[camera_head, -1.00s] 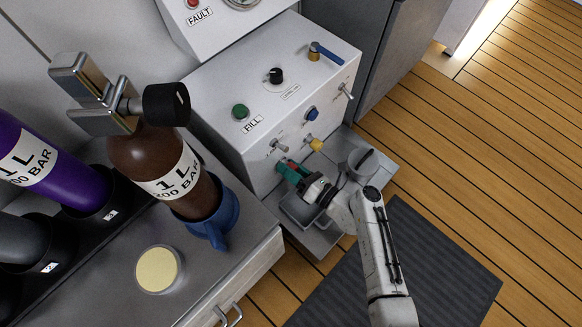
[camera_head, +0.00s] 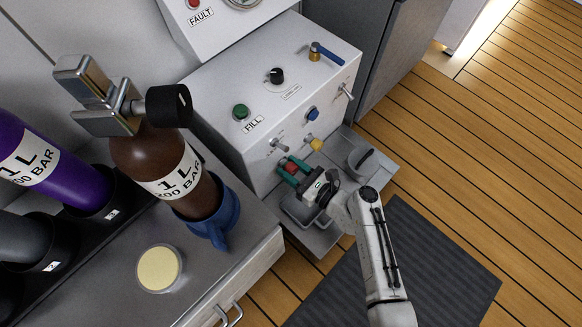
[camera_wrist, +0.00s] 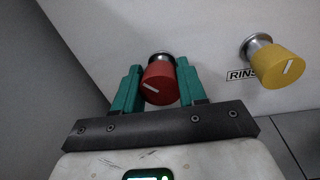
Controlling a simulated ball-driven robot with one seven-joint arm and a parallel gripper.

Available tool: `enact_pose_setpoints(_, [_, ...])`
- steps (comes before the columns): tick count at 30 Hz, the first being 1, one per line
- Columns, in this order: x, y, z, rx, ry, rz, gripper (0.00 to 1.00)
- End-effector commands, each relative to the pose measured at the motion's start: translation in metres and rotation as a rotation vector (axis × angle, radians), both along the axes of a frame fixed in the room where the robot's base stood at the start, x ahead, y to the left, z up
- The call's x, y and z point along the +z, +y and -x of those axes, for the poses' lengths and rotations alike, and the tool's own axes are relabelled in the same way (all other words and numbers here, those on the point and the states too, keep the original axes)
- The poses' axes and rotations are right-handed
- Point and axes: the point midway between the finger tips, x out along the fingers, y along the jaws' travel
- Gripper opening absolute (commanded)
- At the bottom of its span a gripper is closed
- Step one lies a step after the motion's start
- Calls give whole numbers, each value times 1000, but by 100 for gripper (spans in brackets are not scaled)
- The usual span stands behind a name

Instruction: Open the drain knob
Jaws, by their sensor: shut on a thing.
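The red knob (camera_head: 292,168) with a white mark is low on the front of the white panel; I take it to be the drain knob, though its label is not visible. In the wrist view the red knob (camera_wrist: 160,84) sits between my green fingers, its mark slanting down to the right. My gripper (camera_head: 287,168) is shut on the red knob, one finger on each side; it also shows in the wrist view (camera_wrist: 159,88).
A yellow knob (camera_wrist: 278,68) labelled "RINS…" is close on the right. A grey basin (camera_head: 305,212) lies below my gripper. A brown bottle (camera_head: 160,165) in a blue holder (camera_head: 217,218) stands on the left counter. The striped floor is open at right.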

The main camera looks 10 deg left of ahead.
Motion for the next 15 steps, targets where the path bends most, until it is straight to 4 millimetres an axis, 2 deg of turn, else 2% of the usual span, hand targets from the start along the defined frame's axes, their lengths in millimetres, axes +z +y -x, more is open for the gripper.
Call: enact_pose_setpoints(15, [0, -2, -1, -4, -387, 303, 11])
